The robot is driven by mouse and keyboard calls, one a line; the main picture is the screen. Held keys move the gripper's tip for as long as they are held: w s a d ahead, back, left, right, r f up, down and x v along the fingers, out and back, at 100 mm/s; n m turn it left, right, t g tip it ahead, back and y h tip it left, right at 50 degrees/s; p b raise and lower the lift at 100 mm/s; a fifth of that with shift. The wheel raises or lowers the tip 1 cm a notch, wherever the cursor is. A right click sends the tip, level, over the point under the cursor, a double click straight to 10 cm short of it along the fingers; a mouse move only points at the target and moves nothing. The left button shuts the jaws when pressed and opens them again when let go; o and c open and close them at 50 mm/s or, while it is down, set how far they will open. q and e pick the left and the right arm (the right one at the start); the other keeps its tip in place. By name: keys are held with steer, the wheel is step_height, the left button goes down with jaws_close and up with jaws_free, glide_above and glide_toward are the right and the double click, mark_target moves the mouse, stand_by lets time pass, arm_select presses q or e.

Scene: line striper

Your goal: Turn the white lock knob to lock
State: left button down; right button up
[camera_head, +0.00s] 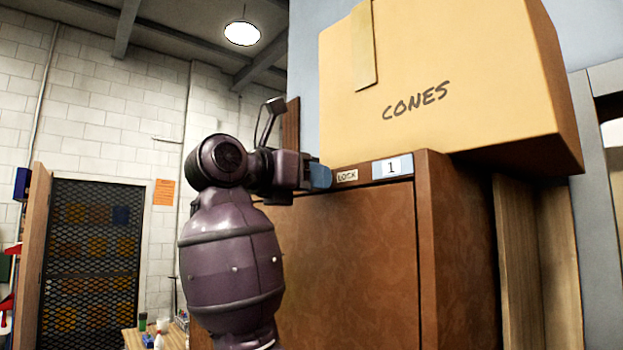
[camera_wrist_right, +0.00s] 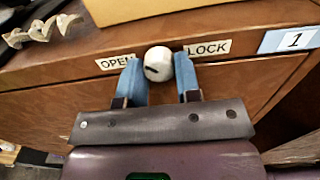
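The white lock knob (camera_wrist_right: 158,64) is on the upper front of a brown cabinet (camera_wrist_right: 50,104), between an OPEN label (camera_wrist_right: 115,62) and a LOCK label (camera_wrist_right: 207,48). A dark mark on the knob's face lies toward the OPEN side. My right gripper (camera_wrist_right: 160,72) has its two blue fingers on either side of the knob; they appear to touch it and close on it. In the head view, my right gripper (camera_head: 319,177) is at the cabinet's top front edge, left of the LOCK label (camera_head: 347,176), and hides the knob. My left gripper is not in view.
A large cardboard box marked CONES (camera_head: 440,90) sits on the cabinet, its lower edge just above the knob. A blue-and-white "1" label (camera_head: 392,167) is right of LOCK. A mesh door (camera_head: 92,260) stands at the far left. Curled shavings-like scraps (camera_wrist_right: 40,30) lie on the cabinet top.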

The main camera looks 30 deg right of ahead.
steer(key=shift+c, duration=0.4)
steer(key=shift+m, duration=0.4)
arm_select(q)
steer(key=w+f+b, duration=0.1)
steer(key=b, duration=0.2)
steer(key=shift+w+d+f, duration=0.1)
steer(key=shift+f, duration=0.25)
arm_select(e)
steer(key=m, duration=1.7)
steer(key=shift+w+r, duration=0.1)
steer(key=o, duration=0.9)
steer(key=shift+o, duration=0.2)
